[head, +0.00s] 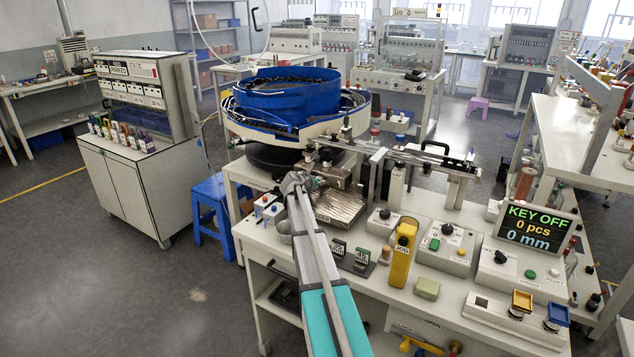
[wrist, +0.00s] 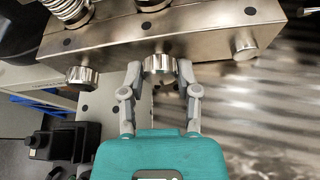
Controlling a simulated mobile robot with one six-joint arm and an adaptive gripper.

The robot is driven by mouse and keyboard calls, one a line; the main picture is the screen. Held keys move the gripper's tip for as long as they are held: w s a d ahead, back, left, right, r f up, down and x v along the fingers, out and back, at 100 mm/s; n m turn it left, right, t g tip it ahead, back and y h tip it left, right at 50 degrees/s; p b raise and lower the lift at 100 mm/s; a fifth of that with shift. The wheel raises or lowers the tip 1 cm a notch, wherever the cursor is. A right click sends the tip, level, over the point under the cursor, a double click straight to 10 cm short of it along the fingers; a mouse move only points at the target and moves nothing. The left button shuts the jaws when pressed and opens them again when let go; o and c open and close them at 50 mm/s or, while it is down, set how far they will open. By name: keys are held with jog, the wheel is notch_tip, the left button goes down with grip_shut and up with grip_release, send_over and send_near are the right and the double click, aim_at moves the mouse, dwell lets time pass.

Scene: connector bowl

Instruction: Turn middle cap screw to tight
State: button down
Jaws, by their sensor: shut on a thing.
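The middle cap screw (wrist: 159,63) is a short knurled metal knob on the front face of a steel block (wrist: 205,35) in the wrist view. My gripper (wrist: 160,73) is shut on it, one grey finger on each side. A left cap screw (wrist: 82,75) and a right cap screw (wrist: 245,48) sit on the same block, clear of the fingers. The head view shows my gripper (head: 297,183) at the block beside the feeder; there my arm and gripper hide the screws. I cannot tell how tight the middle screw is.
A blue bowl feeder (head: 290,95) stands behind the block. A ribbed metal plate (head: 340,207) lies right of my gripper. A yellow bottle-shaped item (head: 402,255) and control boxes (head: 445,248) stand further right. The display (head: 537,229) reads KEY OFF, 0 pcs, 0 mm.

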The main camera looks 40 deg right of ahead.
dwell(0.3)
jog(key=shift+c, duration=1.6)
grip_release()
jog(key=shift+w+n+g, duration=0.15)
jog(key=shift+n+g, duration=0.45)
jog(key=shift+n, duration=0.1)
jog(key=p+v, duration=0.2)
jog(key=v, duration=0.5)
jog(key=p+v, duration=0.3)
jog(key=v, duration=0.4)
jog(key=shift+f, duration=0.25)
